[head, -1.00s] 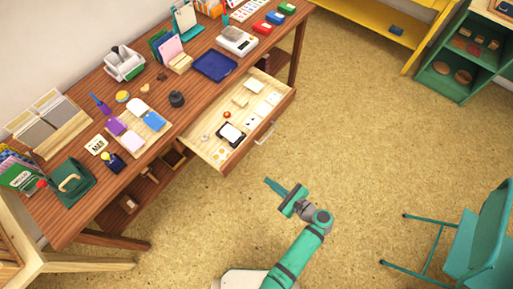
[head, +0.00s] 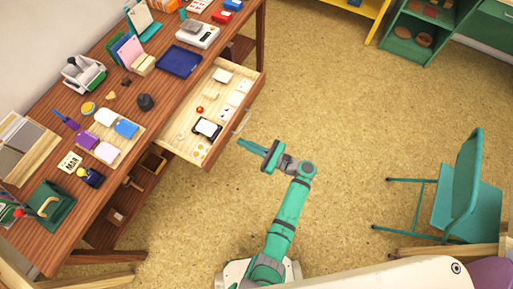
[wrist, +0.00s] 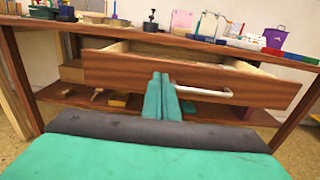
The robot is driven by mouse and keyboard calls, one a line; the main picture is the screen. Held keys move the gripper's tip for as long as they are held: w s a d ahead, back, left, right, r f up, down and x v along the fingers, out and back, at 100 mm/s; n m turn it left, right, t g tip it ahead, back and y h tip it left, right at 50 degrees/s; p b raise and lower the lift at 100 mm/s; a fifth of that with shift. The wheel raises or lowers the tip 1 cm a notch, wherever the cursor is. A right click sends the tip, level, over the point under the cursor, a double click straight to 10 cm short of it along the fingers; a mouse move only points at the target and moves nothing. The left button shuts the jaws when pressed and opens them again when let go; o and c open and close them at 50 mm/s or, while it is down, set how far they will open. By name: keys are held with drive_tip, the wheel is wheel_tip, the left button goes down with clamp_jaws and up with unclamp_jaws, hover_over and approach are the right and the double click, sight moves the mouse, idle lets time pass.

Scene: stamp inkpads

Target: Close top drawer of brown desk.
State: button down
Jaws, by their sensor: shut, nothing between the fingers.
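The brown desk (head: 50,143) stands along the left wall. Its top drawer (head: 221,146) is pulled out, with cards, a black-rimmed pad and small items inside. In the wrist view the drawer's brown front (wrist: 125,75) faces me, with a white handle (wrist: 204,91) to the right of my fingers. The handle also shows in the head view (head: 242,122). My green gripper (head: 240,142) is shut and empty, just in front of the drawer front. In the wrist view my fingertips (wrist: 160,78) overlap the drawer front left of the handle; I cannot tell whether they touch it.
The desktop holds a blue tray (head: 179,60), a scale (head: 198,34), stamps and coloured pads. A green chair (head: 463,190) stands at the right. A green shelf (head: 410,35) is at the back right. The floor between is clear.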

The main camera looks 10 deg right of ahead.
sight(227, 134)
drive_tip(key=shift+x, duration=2.45)
drive_tip(key=shift+w, duration=0.1)
